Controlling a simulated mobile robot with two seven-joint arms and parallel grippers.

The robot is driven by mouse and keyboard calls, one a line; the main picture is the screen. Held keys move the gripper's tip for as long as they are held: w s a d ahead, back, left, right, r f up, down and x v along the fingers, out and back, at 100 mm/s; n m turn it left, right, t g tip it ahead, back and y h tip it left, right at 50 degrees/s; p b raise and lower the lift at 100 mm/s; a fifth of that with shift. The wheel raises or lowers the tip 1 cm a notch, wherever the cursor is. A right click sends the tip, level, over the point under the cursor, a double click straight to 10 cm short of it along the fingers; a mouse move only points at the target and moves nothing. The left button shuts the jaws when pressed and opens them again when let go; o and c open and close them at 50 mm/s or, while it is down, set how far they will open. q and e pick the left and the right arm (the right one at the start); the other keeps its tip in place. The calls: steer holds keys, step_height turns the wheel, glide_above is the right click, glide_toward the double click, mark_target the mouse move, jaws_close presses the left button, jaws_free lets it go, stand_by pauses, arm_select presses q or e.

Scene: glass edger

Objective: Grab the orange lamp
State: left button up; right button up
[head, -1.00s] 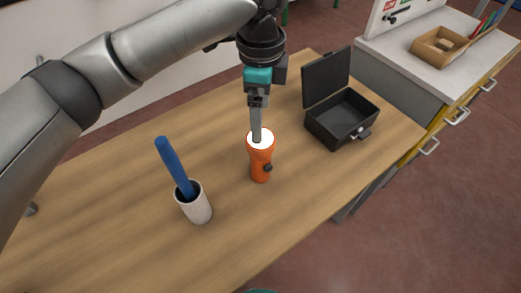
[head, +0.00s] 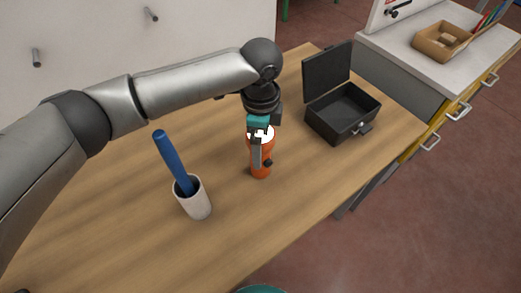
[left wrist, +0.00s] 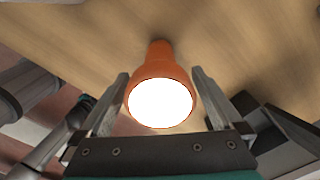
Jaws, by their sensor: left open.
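The orange lamp (head: 262,170) stands upright on the wooden table, its white lens facing up. In the left wrist view the lamp (left wrist: 158,60) shows its bright lens between the two fingers. My left gripper (head: 259,160) is above and around the lamp's head, pointing down. In the left wrist view the left gripper (left wrist: 160,88) is open, one finger on each side of the lamp, with small gaps visible. The gripper hides part of the lamp's head in the head view. My right gripper is not in view.
A white cup (head: 196,202) holding a blue-handled tool (head: 173,160) stands left of the lamp. An open black box (head: 343,120) stands to the right. A counter with a cardboard tray (head: 440,42) is at the back right. The table's front left is clear.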

arm_select(q)
steer(key=c, duration=1.4)
steer(key=shift+o, duration=0.2)
steer(key=shift+r, duration=0.1)
